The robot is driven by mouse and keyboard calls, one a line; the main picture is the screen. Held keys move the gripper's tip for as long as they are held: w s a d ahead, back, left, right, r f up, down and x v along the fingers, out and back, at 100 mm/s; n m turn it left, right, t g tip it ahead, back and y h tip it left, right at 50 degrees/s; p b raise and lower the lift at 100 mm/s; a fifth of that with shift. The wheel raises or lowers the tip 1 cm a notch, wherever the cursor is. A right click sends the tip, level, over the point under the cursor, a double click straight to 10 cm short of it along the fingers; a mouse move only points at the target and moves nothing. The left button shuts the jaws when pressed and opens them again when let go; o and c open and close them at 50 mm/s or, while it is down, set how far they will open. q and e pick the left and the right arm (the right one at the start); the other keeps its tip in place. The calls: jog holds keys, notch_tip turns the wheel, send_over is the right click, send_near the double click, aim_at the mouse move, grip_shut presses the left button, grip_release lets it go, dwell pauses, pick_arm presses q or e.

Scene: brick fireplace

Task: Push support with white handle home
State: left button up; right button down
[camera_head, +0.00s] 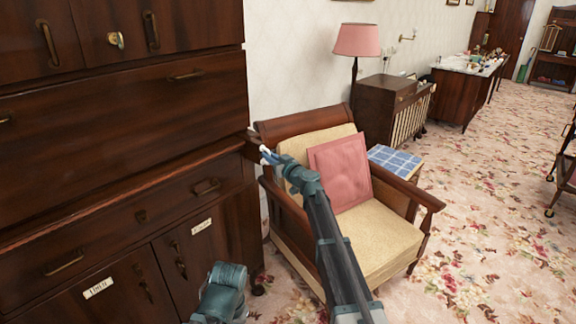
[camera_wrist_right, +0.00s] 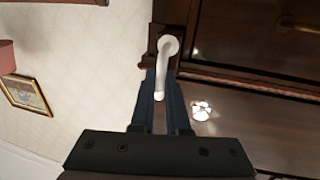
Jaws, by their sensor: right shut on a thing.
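The white handle (camera_wrist_right: 167,62) is a bent white rod between the fingers of my right gripper (camera_wrist_right: 160,100) in the right wrist view. The gripper is shut on it. In the head view, my right gripper (camera_head: 266,155) is at the right front edge of the dark wooden cabinet (camera_head: 120,115), and only a small bit of white shows there. The support is a dark wooden piece (camera_head: 250,140) that juts out at the cabinet's right edge, partly hidden by my gripper. How far it stands out is hard to tell. My left gripper is not in view.
An armchair (camera_head: 385,240) with a pink cushion (camera_head: 341,170) stands close to the right of the cabinet, under my right arm. A side table with a blue checked top (camera_head: 395,160) and a pink lamp (camera_head: 357,40) are beyond. Flowered carpet (camera_head: 490,220) is free at right.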

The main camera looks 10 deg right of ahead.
aim_at(252, 149)
jog(key=x, duration=0.2)
jog(key=a+x, duration=0.1)
jog(key=x, duration=0.5)
jog(key=shift+s+a, duration=0.15)
jog(key=shift+a, duration=0.15)
jog(key=c, duration=0.9)
grip_release()
jog(key=shift+a, duration=0.1)
jog(key=shift+a, duration=0.1)
jog(key=shift+s, duration=0.1)
jog(key=shift+w+d+v, duration=0.4)
jog(key=shift+d+v, duration=0.4)
jog(key=shift+v, duration=4.25)
jog(key=shift+w+d+v, duration=0.45)
jog(key=shift+d+v, duration=0.4)
jog(key=shift+v, duration=4.2)
jog(key=shift+w+d+v, duration=0.4)
jog(key=shift+d+v, duration=0.4)
jog(key=shift+v, duration=4.25)
